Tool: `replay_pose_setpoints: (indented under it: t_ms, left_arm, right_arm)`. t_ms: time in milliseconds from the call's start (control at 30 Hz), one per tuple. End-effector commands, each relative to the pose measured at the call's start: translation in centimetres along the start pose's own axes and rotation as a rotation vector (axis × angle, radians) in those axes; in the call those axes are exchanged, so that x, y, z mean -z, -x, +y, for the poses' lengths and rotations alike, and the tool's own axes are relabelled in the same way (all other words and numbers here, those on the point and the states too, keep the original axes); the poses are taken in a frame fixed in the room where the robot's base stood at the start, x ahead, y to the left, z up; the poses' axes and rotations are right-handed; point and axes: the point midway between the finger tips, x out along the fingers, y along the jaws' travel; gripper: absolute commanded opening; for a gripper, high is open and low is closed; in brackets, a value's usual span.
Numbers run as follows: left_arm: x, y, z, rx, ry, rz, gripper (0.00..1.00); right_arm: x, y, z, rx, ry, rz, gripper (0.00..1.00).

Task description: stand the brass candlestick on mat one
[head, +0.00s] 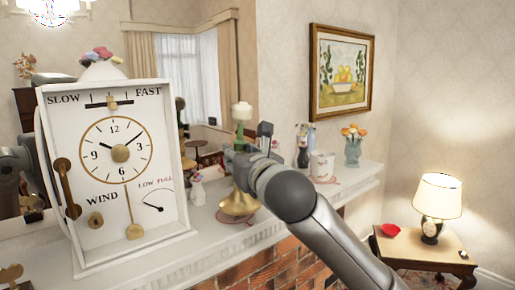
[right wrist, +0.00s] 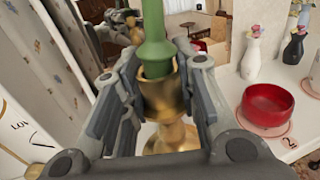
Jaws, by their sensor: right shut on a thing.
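The brass candlestick (head: 238,204) with a green candle is upright over the mantel shelf in the head view. My right gripper (head: 246,155) is shut on it below the candle. In the right wrist view the gripper (right wrist: 158,95) has its fingers on both sides of the brass cup of the candlestick (right wrist: 160,100). A thin reddish-rimmed mat (head: 226,217) shows under the candlestick's base; its number is not readable. I cannot tell whether the base touches it.
A large white clock (head: 120,160) stands close to the left. A red bowl (right wrist: 268,104) sits on the mat marked 2 (right wrist: 288,141). Vases (head: 303,150) and a white cup (head: 321,166) stand further right. A side table (head: 415,247) with a lamp is beyond.

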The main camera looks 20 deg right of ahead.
Motion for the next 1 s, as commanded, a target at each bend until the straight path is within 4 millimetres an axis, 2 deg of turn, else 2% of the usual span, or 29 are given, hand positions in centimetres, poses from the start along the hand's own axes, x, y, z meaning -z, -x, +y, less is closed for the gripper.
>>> replay_pose_setpoints:
  t_ms: [100,267,967,1000]
  left_arm:
    - [0.8,0.5,-1.3,0.015,-0.001,0.01,0.94]
    - [1.9,1.0,-2.2,0.026,0.002,0.028,0.94]
    - [0.9,1.0,-0.7,0.009,0.001,0.013,0.94]
    - [0.9,1.0,-0.7,0.009,0.001,0.013,0.94]
  right_arm:
    - [0.6,-0.1,-0.3,0.0,-0.003,-0.005,0.0]
    - [2.0,-0.1,-0.2,-0.001,-0.003,-0.006,0.0]
    - [3.4,0.0,-0.3,0.001,0.0,-0.009,0.0]
    - [4.0,-0.1,-0.2,0.001,0.0,0.004,0.3]
